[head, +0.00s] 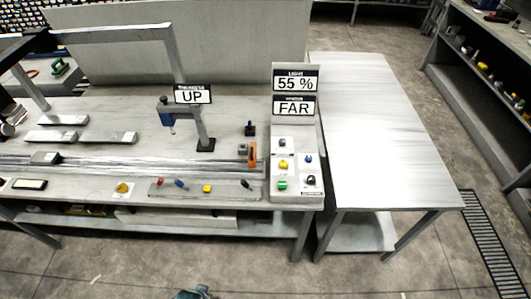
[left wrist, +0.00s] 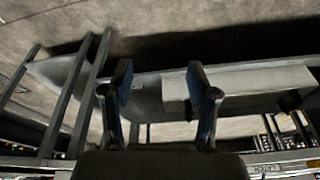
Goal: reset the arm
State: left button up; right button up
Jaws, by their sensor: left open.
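My left gripper (left wrist: 159,70) shows in the left wrist view with its two blue-padded fingers spread apart and nothing between them. Beyond it are the floor and a pale bench underside or edge, seen at an odd angle. A small dark blue-grey shape at the bottom edge of the head view may be part of me; I cannot tell. My right gripper is in neither view. On the bench, a grey post (head: 203,130) carries an arm with a blue device (head: 166,117) and a sign reading UP (head: 193,94).
The long grey workbench (head: 100,192) holds metal bars (head: 108,137) and a control panel (head: 296,197) with coloured knobs. Its signs read 55 % (head: 296,83) and FAR (head: 294,106). A bare metal table (head: 375,130) stands to its right. The floor (head: 400,265) in front is open.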

pick_arm(q)
jog(key=s+f, duration=0.2)
jog(key=f, duration=1.1)
jog(key=s+f+g+b, duration=0.1)
jog(key=s+f, duration=0.2)
jog(key=f, duration=1.1)
jog(key=shift+f, duration=0.2)
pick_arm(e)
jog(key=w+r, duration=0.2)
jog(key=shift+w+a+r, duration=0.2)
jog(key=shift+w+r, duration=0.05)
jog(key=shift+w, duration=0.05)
